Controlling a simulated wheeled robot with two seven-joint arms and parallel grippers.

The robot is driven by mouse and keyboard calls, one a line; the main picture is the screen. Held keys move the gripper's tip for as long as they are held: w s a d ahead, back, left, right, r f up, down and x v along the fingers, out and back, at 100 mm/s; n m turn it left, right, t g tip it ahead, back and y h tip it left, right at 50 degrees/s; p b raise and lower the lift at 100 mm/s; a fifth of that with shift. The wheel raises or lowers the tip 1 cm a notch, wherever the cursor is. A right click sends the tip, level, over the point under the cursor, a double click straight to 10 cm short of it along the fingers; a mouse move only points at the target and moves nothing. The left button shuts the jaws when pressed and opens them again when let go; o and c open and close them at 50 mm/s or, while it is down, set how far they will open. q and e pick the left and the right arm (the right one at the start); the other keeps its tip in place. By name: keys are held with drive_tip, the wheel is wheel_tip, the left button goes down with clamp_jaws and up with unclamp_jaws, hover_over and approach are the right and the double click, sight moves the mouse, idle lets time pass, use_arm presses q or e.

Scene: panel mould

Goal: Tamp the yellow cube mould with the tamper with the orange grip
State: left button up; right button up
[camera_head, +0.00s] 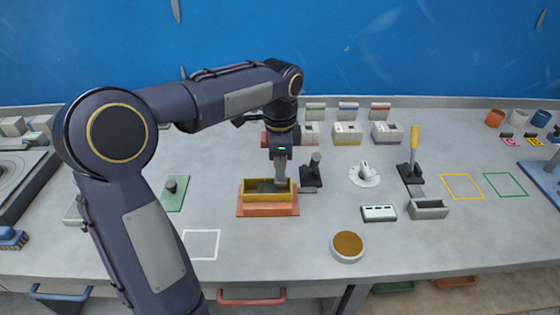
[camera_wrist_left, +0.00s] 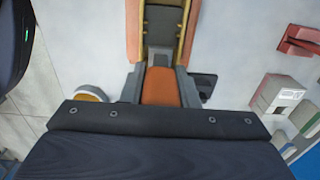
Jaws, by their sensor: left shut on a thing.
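The yellow mould (camera_head: 254,197) sits on an orange base (camera_head: 268,210) at the middle of the bench. Its long trough also shows at the top of the left wrist view (camera_wrist_left: 182,40). My left gripper (camera_head: 281,178) points down over the right part of the mould. In the left wrist view it is shut on the orange grip (camera_wrist_left: 160,88) of the tamper. My right gripper is not in view.
Right of the mould stands a black holder with a dark-handled tool (camera_head: 312,172). Further right are a white round piece (camera_head: 364,175), a yellow-handled tool (camera_head: 413,145), a grey mould (camera_head: 429,209) and a brown-topped round tin (camera_head: 347,247). Boxes (camera_head: 347,133) stand behind. The front centre is mostly clear.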

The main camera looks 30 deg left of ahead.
use_arm(q)
drive_tip(key=shift+f+b, duration=0.75)
drive_tip(key=shift+f, duration=0.9)
drive_tip(key=shift+r, duration=0.1)
wheel_tip(320, 180, up, 4)
drive_tip(key=p, duration=0.4)
drive_tip(key=shift+f, duration=0.25)
drive_tip(key=shift+f, duration=0.15)
drive_tip(key=shift+f+b, duration=1.1)
drive_tip(key=shift+f, duration=0.6)
drive_tip(key=shift+r, duration=0.1)
